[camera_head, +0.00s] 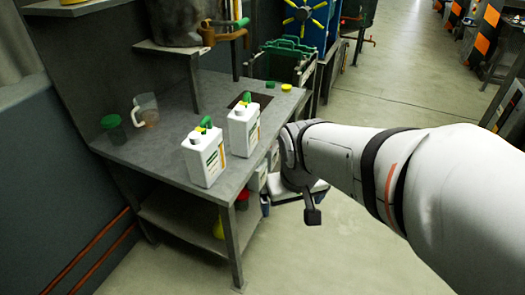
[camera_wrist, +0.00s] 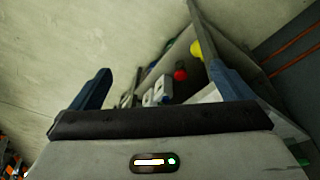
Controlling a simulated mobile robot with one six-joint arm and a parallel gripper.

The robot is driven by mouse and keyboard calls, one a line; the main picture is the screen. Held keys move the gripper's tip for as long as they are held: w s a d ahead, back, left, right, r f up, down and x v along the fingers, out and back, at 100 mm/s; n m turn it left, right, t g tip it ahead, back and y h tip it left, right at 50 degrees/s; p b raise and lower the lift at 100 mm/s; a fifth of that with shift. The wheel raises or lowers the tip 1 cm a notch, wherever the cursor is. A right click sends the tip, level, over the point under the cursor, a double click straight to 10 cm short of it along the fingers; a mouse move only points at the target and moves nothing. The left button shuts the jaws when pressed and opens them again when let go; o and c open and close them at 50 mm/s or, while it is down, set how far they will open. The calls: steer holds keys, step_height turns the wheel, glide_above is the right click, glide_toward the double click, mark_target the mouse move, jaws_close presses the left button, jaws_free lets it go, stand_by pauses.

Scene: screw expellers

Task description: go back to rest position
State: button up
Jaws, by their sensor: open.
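My gripper shows in the wrist view (camera_wrist: 165,88), with its two blue fingers wide apart and nothing between them. In the head view my white arm reaches in from the right, and its end is beside the right edge of the grey workbench (camera_head: 165,155).
Under the bench are a yellow item (camera_head: 219,228) and a red item (camera_head: 242,200).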

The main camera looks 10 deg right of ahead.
steer(key=shift+s+a+r+g+y, duration=0.15)
steer(key=shift+s+a+g, duration=0.2)
steer(key=shift+s, duration=0.3)
steer(key=shift+s+a+r+g+y, duration=0.1)
steer(key=shift+s+a+g+y, duration=0.05)
steer(key=shift+s+a, duration=0.4)
steer(key=shift+d, duration=0.1)
